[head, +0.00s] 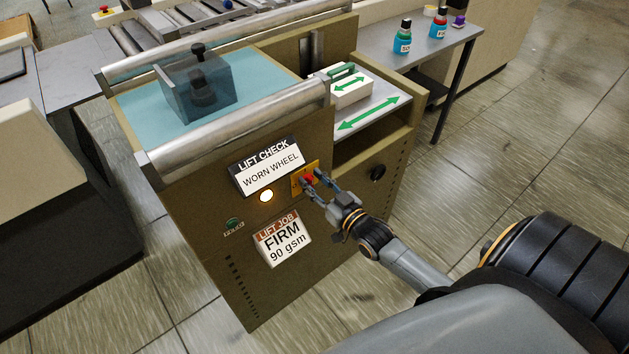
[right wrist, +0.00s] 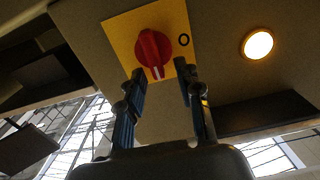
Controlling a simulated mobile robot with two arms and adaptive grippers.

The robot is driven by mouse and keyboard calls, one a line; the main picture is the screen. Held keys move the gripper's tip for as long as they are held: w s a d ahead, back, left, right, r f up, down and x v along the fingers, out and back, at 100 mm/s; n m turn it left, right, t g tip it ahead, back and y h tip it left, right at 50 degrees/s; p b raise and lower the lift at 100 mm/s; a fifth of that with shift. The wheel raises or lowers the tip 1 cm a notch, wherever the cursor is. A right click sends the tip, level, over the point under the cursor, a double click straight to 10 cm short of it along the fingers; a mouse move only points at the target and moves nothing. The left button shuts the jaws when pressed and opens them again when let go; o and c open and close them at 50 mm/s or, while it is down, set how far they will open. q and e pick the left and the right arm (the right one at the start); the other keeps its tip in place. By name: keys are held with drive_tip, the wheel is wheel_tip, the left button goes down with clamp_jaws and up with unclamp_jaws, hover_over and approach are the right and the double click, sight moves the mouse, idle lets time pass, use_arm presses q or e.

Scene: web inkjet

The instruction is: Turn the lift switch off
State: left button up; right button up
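The lift switch is a red rotary knob (head: 309,179) on a yellow plate on the front panel of the olive machine. In the right wrist view the knob (right wrist: 153,48) shows a white mark at its lower edge, and a black "O" (right wrist: 184,40) is printed beside it on the plate. My right gripper (head: 314,183) is at the switch with its fingers apart. In the right wrist view the fingertips (right wrist: 160,72) are at either side of the knob's lower part; I cannot tell whether they touch it. My left gripper is not in view.
A round lamp (head: 266,196) glows beside the switch. Signs read "LIFT CHECK WORN WHEEL" (head: 267,167) and "LIFT JOB FIRM 90 gsm" (head: 282,239). A black knob (head: 377,173) and a green button (head: 232,223) are on the same panel. Metal rollers (head: 236,121) lie above.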

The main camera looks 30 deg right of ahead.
clamp_jaws()
